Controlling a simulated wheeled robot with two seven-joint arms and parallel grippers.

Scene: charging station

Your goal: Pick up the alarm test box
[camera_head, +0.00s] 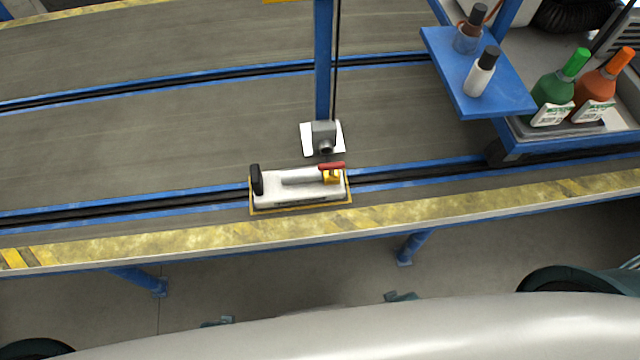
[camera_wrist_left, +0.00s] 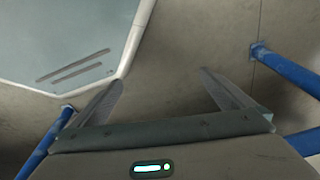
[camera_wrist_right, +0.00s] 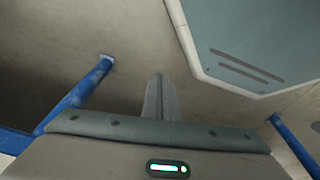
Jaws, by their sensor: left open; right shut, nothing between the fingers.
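The alarm test box (camera_head: 298,190) is a white, low box with a black handle at its left end, a grey cylinder on top, and a yellow and red valve-like part at its right. It sits near the front edge of the conveyor table in the head view. My left gripper (camera_wrist_left: 160,90) is open and empty in the left wrist view, over bare floor. My right gripper (camera_wrist_right: 160,85) is shut with nothing in it, also over floor. Neither gripper shows in the head view, and the box shows in neither wrist view.
The long table (camera_head: 420,215) has a yellow worn front edge and blue rails. A blue post (camera_head: 323,60) with a grey fitting (camera_head: 324,135) stands just behind the box. At right are a blue shelf (camera_head: 505,98) with bottles, a green bottle (camera_head: 556,95) and an orange bottle (camera_head: 604,88).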

